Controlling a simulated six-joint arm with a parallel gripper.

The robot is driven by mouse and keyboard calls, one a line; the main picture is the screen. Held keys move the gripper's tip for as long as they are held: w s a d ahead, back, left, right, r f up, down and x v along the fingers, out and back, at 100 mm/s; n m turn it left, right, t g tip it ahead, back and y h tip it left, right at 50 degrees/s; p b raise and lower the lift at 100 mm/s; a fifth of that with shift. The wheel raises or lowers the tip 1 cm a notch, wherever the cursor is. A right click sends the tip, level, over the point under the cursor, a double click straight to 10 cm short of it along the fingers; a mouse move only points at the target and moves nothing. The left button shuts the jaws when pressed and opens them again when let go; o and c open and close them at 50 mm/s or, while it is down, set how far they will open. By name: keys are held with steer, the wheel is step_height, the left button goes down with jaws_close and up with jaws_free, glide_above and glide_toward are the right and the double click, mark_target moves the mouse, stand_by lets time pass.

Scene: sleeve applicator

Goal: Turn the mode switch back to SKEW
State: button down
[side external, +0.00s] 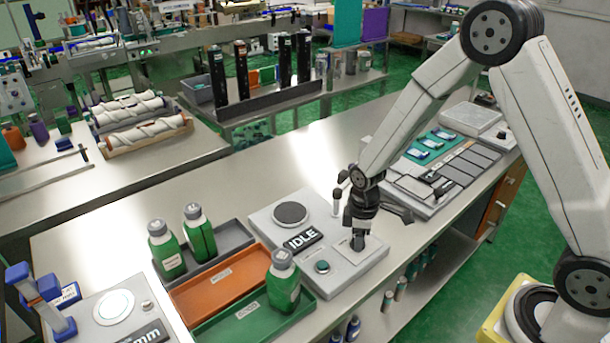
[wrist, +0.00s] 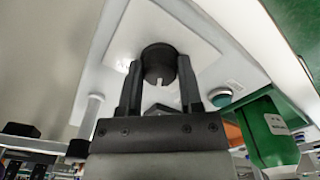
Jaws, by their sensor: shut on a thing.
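The mode switch is a round black knob (wrist: 159,64) on a white plate (wrist: 195,40), seen in the wrist view. A light pointer mark shows on the knob's near edge. My gripper (wrist: 158,88) is shut on the knob, with one finger on each side of it. In the side external view my gripper (side external: 358,236) points down onto the right part of the grey control box (side external: 345,270), and its fingers largely hide the knob. The plate's lettering is too small or hidden to read, so I cannot tell which mode the pointer faces.
The box also carries an IDLE display (side external: 303,239), a round dark disc (side external: 290,213) and a green button (side external: 322,267). A green bottle (side external: 284,281) stands in the green tray (side external: 243,312) left of the box. An orange tray (side external: 220,277) is beside it.

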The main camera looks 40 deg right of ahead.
steer(key=shift+n, duration=0.6)
steer(key=shift+c, duration=1.3)
jaws_free()
steer(key=shift+r, duration=0.1)
steer(key=shift+r, duration=3.85)
steer(key=shift+s, duration=0.1)
